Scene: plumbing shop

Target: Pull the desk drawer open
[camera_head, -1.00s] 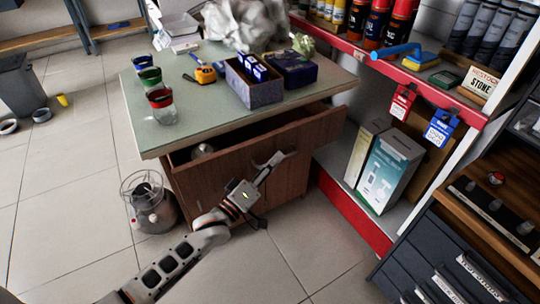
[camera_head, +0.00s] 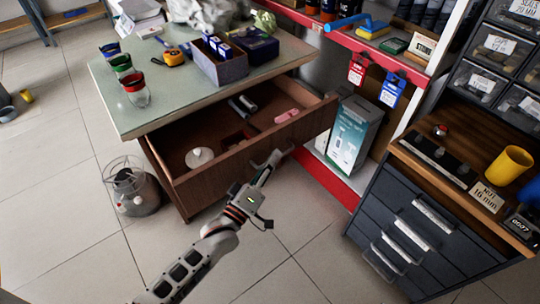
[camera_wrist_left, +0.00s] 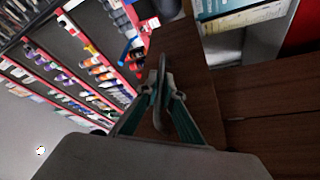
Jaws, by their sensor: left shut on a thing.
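The wooden desk drawer (camera_head: 218,167) stands well out from under the desk's pale green top (camera_head: 150,118), and its inside shows. My left gripper (camera_head: 269,166) is at the front face of the drawer, shut on its handle. In the left wrist view the grey drawer handle (camera_wrist_left: 161,85) stands between the two fingers of the gripper (camera_wrist_left: 160,98), with the brown drawer front behind it. My right gripper is not in view.
Inside the drawer lie a white round item (camera_head: 199,156), a pink item (camera_head: 287,115) and dark cylinders. Glasses, a tape measure (camera_head: 174,57) and boxes stand on the desktop. A lantern-like canister (camera_head: 131,187) is on the floor at left. A dark drawer cabinet (camera_head: 420,235) stands at right.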

